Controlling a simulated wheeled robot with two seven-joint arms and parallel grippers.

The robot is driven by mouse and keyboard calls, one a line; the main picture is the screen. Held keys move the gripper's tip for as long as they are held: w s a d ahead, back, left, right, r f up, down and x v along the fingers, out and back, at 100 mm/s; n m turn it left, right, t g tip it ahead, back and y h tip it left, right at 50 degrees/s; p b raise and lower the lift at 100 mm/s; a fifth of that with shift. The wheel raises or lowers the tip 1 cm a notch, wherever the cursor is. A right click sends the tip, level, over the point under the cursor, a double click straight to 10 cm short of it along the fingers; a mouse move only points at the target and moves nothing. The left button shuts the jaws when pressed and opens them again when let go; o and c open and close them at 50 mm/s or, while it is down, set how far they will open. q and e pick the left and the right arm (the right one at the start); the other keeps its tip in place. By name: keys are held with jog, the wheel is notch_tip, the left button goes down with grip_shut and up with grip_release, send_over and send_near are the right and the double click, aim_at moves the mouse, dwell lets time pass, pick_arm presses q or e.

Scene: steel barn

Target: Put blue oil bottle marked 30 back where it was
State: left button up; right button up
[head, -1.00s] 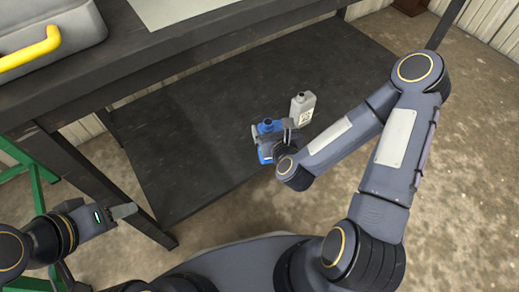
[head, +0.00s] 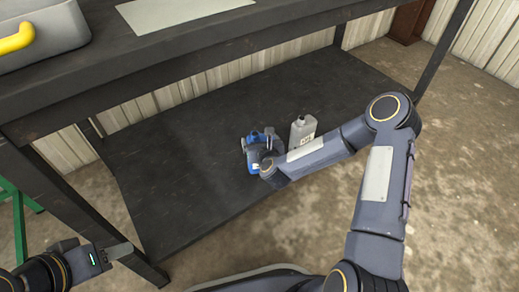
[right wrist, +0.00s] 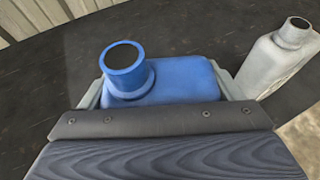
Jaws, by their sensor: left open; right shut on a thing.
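The blue oil bottle (head: 253,164) is upright at the lower shelf (head: 190,185) of the workbench. In the right wrist view the blue bottle (right wrist: 170,80) shows its round neck and dark opening. My right gripper (head: 260,150) is shut on it, with a finger on each side. I cannot tell whether the bottle's base touches the shelf, and its number cannot be read. My left gripper (head: 122,250) is open and empty at the lower left, near the bench leg.
A grey-white bottle (head: 303,130) stands on the shelf just right of the blue one; it also shows in the right wrist view (right wrist: 280,58). The shelf left of the bottles is clear.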

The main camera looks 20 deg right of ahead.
jog(key=f+b, duration=0.1)
jog(key=f, duration=0.1)
jog(key=f+b, duration=0.1)
jog(key=f, duration=0.1)
jog(key=shift+w+b, duration=0.35)
jog(key=shift+w, duration=0.05)
jog(key=shift+r, duration=0.1)
